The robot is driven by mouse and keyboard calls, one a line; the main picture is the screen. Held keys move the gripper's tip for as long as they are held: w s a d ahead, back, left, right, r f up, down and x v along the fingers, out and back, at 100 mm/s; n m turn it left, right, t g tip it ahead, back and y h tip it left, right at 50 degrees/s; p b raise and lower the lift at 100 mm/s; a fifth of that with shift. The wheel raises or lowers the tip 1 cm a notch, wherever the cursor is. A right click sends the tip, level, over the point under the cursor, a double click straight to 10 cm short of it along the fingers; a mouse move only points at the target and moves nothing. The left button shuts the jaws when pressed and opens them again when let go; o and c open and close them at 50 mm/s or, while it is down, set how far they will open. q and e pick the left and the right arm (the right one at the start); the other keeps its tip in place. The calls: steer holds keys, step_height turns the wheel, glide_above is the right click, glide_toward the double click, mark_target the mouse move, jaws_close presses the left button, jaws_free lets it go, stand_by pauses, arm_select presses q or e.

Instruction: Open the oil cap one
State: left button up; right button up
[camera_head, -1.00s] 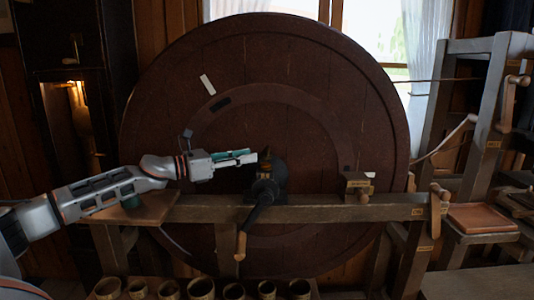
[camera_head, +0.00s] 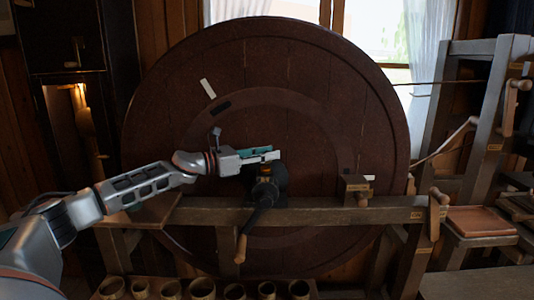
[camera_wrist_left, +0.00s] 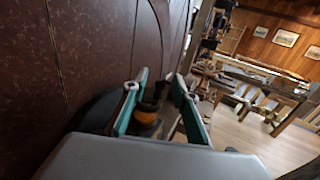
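The oil cap (camera_head: 266,172) is a small dark part with an orange-brown band on top of the black bearing housing (camera_head: 268,186) at the hub of the big wheel. In the left wrist view, the cap (camera_wrist_left: 149,108) shows between the two teal-edged fingers. My left gripper (camera_head: 270,155) comes in from the left, with its fingertips just above and over the cap. Its fingers (camera_wrist_left: 158,92) are spread, and I cannot tell whether they touch the cap. The cap's lower part is hidden. My right gripper is not in view.
The large dark wheel (camera_head: 330,110) stands close behind the gripper. A wooden beam (camera_head: 330,212) with a crank handle (camera_head: 240,247) runs below it. A small wooden block (camera_head: 356,187) sits on the beam at right. Several wooden cups (camera_head: 203,289) stand at the bottom.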

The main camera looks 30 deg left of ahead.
arm_select(q)
steer(key=shift+c, duration=0.4)
jaws_close()
